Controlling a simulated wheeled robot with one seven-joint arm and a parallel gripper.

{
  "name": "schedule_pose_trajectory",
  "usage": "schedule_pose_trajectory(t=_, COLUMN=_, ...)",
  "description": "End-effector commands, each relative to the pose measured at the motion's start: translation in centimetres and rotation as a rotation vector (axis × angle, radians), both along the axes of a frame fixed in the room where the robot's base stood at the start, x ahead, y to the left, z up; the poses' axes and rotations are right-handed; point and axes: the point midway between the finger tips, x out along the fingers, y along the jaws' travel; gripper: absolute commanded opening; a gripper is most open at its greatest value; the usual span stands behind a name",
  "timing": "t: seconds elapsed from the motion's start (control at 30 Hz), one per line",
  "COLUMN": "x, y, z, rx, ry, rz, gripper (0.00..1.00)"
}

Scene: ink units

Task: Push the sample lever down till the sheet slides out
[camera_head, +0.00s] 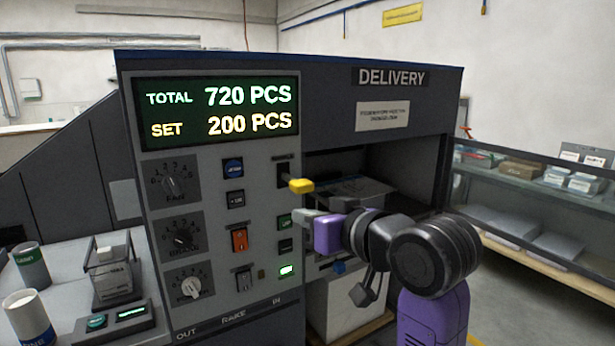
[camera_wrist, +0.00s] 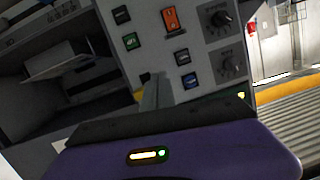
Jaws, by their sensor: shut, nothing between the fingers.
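The sample lever shows as a yellow knob (camera_head: 301,186) sticking out of a dark vertical slot on the control panel (camera_head: 215,180). In the wrist view only a bit of yellow (camera_wrist: 138,95) shows beside my fingers, the rest hidden. My gripper (camera_head: 298,217) is shut and empty. In the head view it appears just below the knob, with a gap between them; its depth from the panel is hard to tell. A pale sheet (camera_head: 362,189) lies inside the delivery opening right of the panel; it also shows in the wrist view (camera_wrist: 72,60).
Buttons and an orange switch (camera_head: 239,240) sit on the panel left of and below my gripper. Three dials line its left side. A ledge at the left holds a stamp-like device (camera_head: 113,272) and cans. A glass case (camera_head: 540,195) stands at the right.

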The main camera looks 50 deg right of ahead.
Motion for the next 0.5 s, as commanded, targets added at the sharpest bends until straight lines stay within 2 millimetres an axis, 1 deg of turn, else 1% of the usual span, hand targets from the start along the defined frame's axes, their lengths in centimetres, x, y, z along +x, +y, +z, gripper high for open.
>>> schedule_pose_trajectory(t=0.03, x=-0.4, y=-0.9, z=2.7, rx=-0.023, ry=-0.007, rz=-0.011, gripper=0.00)
schedule_pose_trajectory(t=0.1, x=-1.0, y=-1.6, z=5.1, rx=-0.045, ry=0.002, rz=-0.019, gripper=0.00)
schedule_pose_trajectory(t=0.2, x=-2.0, y=-2.5, z=7.9, rx=-0.075, ry=0.017, rz=-0.034, gripper=0.00)
schedule_pose_trajectory(t=0.33, x=-3.1, y=-3.2, z=10.3, rx=-0.102, ry=0.035, rz=-0.048, gripper=0.00)
schedule_pose_trajectory(t=0.4, x=-3.5, y=-3.4, z=11.0, rx=-0.111, ry=0.042, rz=-0.054, gripper=0.00)
schedule_pose_trajectory(t=0.5, x=-3.8, y=-3.5, z=11.5, rx=-0.117, ry=0.047, rz=-0.058, gripper=0.00)
